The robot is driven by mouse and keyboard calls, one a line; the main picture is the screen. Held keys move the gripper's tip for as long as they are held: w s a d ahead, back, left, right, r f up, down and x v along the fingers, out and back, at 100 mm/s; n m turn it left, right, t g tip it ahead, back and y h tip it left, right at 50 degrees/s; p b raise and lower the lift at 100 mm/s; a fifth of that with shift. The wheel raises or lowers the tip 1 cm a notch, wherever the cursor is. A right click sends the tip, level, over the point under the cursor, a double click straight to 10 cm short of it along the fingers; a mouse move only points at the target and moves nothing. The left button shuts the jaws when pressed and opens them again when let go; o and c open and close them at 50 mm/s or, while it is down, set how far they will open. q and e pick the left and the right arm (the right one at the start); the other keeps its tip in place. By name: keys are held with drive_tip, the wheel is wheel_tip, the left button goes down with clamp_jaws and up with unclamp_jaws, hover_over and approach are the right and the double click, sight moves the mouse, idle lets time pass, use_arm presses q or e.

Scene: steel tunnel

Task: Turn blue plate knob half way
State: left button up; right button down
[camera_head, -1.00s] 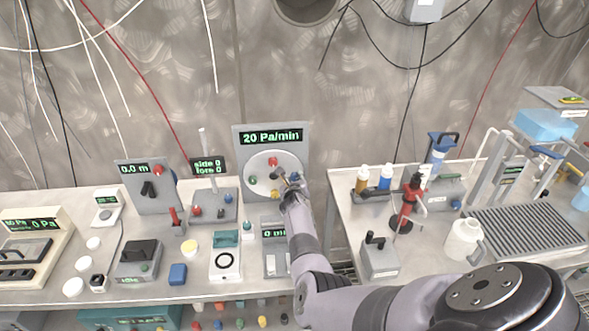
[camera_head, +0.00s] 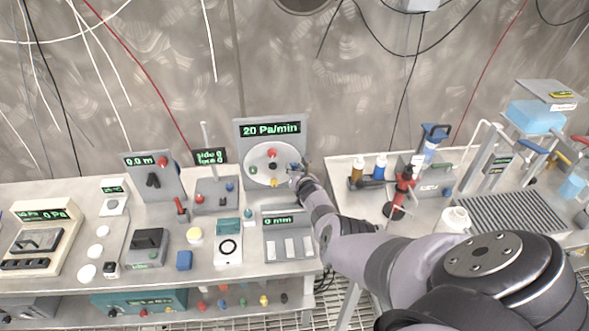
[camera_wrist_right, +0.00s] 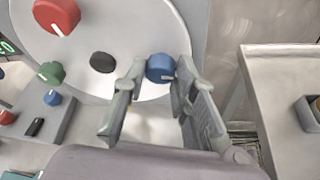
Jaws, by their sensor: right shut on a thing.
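A round pale plate (camera_head: 262,160) with several coloured knobs is on an upright grey panel whose display reads 20 Pa/min. My right gripper (camera_head: 297,172) is at the plate's right edge. In the right wrist view the blue knob (camera_wrist_right: 160,67) sits between the fingertips of my right gripper (camera_wrist_right: 158,80), which is shut on it. The knob's pale mark shows roughly level. A red knob (camera_wrist_right: 57,15), a green knob (camera_wrist_right: 51,73) and a black knob (camera_wrist_right: 103,62) are to the left, clear of the fingers. My left gripper is not in view.
The panel stands at the back of a left table (camera_head: 130,235) crowded with instruments. A keypad box (camera_head: 288,245) with a 0 mm display stands below it. A gap separates this table from the right one (camera_head: 345,200). Cables hang on the wall behind.

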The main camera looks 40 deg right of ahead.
idle(0.5)
drive_tip(key=c, duration=1.3)
unclamp_jaws()
